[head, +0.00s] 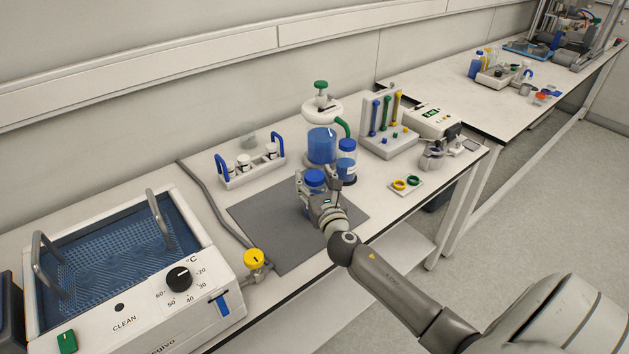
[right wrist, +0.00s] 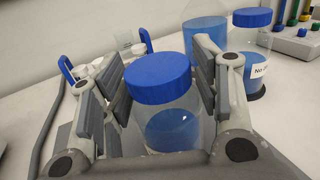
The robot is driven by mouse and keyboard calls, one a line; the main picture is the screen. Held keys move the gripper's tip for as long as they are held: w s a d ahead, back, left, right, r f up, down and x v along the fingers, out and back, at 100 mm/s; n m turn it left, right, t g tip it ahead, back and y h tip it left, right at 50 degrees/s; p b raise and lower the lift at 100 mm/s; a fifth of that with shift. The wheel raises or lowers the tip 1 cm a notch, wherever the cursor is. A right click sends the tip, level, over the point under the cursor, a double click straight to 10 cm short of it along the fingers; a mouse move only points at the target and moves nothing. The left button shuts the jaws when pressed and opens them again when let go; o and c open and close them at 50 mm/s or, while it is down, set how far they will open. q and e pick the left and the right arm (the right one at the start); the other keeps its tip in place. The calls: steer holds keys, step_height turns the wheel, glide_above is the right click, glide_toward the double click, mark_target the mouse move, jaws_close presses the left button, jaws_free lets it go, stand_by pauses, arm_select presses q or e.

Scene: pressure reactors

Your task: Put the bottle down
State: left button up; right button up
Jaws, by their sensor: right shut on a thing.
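A clear bottle with a blue cap and blue liquid (head: 314,179) is upright at the dark grey mat (head: 268,232) on the bench. My right gripper (head: 313,190) is shut on it. In the right wrist view the bottle (right wrist: 160,80) is between the two fingers of the right gripper (right wrist: 165,100). The gripper hides the bottle's base in the head view, so I cannot tell whether it touches the mat. My left gripper is not in view.
A second blue-capped bottle (head: 346,160) stands just behind, beside a reactor vessel with blue liquid (head: 321,145). A white rack with blue handles (head: 252,167) is behind left. A water bath (head: 120,265) fills the left. Small coloured rings (head: 406,184) lie right. The mat's left part is clear.

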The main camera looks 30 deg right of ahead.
steer(key=shift+f, duration=0.1)
steer(key=o, duration=1.7)
steer(key=shift+c, duration=0.2)
steer(key=shift+s+a, duration=0.15)
steer(key=shift+s, duration=0.2)
steer(key=v, duration=1.1)
steer(key=shift+s+b, duration=0.15)
steer(key=shift+b, duration=0.3)
